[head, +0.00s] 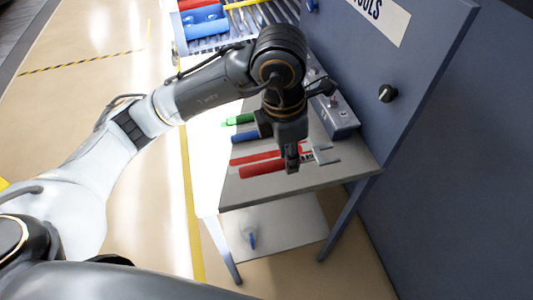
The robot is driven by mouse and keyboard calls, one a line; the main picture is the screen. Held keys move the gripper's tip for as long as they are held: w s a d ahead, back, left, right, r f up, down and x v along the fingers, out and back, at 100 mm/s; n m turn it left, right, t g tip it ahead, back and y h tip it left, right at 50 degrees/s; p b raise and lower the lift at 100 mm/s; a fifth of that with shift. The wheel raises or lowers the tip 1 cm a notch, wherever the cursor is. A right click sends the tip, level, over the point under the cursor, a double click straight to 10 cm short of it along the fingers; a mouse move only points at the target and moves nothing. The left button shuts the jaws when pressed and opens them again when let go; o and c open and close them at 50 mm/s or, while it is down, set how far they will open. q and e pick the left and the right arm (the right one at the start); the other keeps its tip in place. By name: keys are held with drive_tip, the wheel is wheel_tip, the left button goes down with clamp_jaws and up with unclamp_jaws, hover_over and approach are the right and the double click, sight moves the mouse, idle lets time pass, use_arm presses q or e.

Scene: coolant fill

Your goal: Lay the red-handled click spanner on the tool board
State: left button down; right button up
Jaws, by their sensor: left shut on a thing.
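The red-handled click spanner (262,170) is at the front of a grey bench top, with its handle pointing left. My left gripper (292,167) points down over the right part of it and is shut on it. A grey metal end (322,156) shows right of the fingers; I cannot tell which tool it belongs to. A second, thinner red strip (255,157) lies just behind the handle. I cannot tell whether the spanner touches the surface. An upright blue-grey panel (420,80) with a partly cut "TOOLS" sign stands behind. My right gripper is not in view.
Green (238,119) and blue (245,136) handles lie behind the red ones. A grey box (335,115) stands by the panel, which bears a black knob (387,93). A lower shelf (285,235) holds a clear container. Blue and red items sit at the back.

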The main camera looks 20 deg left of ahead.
use_arm(q)
drive_tip(key=w+a+f+p, duration=0.2)
drive_tip(key=w+a+f, duration=0.15)
drive_tip(key=w, duration=0.25)
drive_tip(key=p, duration=0.2)
hover_over(273, 154)
drive_tip(key=s, duration=0.1)
wheel_tip(273, 154, down, 4)
drive_tip(key=shift+d+f, duration=0.1)
drive_tip(key=shift+f, duration=0.1)
drive_tip(key=shift+w+a+f, duration=0.25)
drive_tip(key=shift+w+f, duration=0.1)
drive_tip(key=shift+f, duration=0.25)
wheel_tip(273, 154, down, 3)
drive_tip(key=shift+r+p, duration=0.1)
drive_tip(key=shift+p, duration=0.85)
drive_tip(key=shift+f, duration=0.2)
drive_tip(key=shift+f, duration=0.15)
